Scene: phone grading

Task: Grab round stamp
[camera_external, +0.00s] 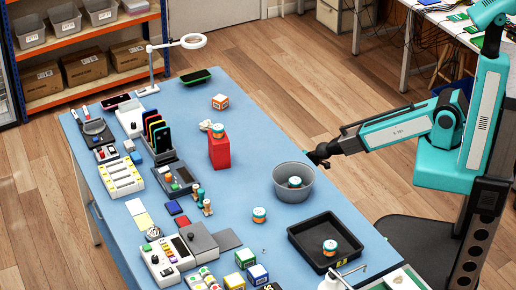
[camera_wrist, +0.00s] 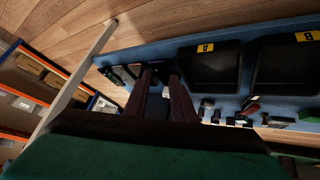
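Several small stamps with wooden handles (camera_external: 203,200) stand on the blue table, left of the grey bucket, in the external view. They are small there, and I cannot tell which one is the round stamp. My gripper (camera_external: 318,157) is above the table's right edge, beside the bucket's upper right and well away from the stamps. In the wrist view, its two dark fingers (camera_wrist: 162,78) show a gap between them with nothing held. I cannot make out the stamps in the wrist view.
The grey bucket (camera_external: 275,190) with a round tub inside stands between my gripper and the stamps. A red block (camera_external: 219,153) with a tub on top is behind. A black tray (camera_external: 304,256) lies at front right. Phones and devices crowd the left side.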

